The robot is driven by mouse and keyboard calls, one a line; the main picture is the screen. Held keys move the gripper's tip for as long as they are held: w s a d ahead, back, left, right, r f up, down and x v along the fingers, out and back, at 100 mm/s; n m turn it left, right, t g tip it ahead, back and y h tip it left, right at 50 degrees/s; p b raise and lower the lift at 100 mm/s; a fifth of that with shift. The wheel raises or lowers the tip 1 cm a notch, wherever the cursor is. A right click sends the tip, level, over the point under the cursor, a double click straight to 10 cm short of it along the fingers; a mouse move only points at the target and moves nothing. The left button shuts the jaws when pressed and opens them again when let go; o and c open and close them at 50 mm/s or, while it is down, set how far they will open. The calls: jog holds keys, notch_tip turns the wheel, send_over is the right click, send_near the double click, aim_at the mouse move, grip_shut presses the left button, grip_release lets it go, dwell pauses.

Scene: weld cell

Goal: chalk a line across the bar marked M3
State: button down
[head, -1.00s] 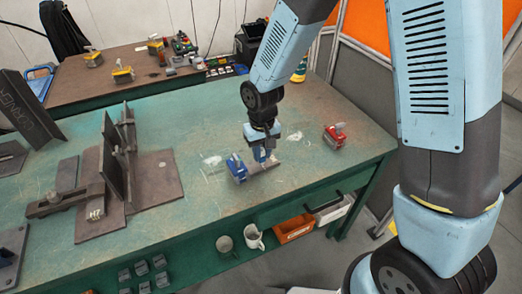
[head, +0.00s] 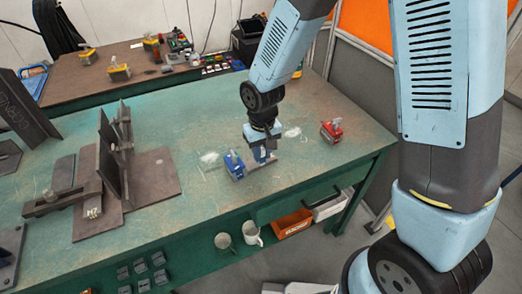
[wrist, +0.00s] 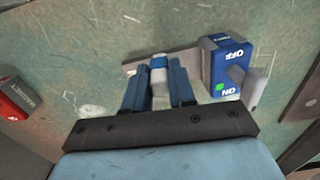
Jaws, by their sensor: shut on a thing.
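A grey flat bar (wrist: 188,58) lies on the green bench; it also shows in the head view (head: 262,166). I cannot read a mark on it. A blue magnet block (wrist: 228,62) with ON and OFF lettering sits at one end of the bar; it is left of my gripper in the head view (head: 234,165). My gripper (wrist: 159,82) is shut on a short white and blue stick, seemingly the chalk (wrist: 158,66). The chalk is over the bar; its tip is hidden, so I cannot tell whether it touches. In the head view my gripper (head: 263,158) is low over the bar.
A red magnet block (head: 331,130) stands to the right on the bench (head: 230,115). A dark steel fixture (head: 118,170) with upright plates stands to the left. Mugs (head: 252,233) and an orange bin (head: 293,223) sit on the shelf below. White smudges mark the bench.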

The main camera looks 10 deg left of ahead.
jog(key=shift+s, duration=0.1)
jog(key=shift+r, duration=3.5)
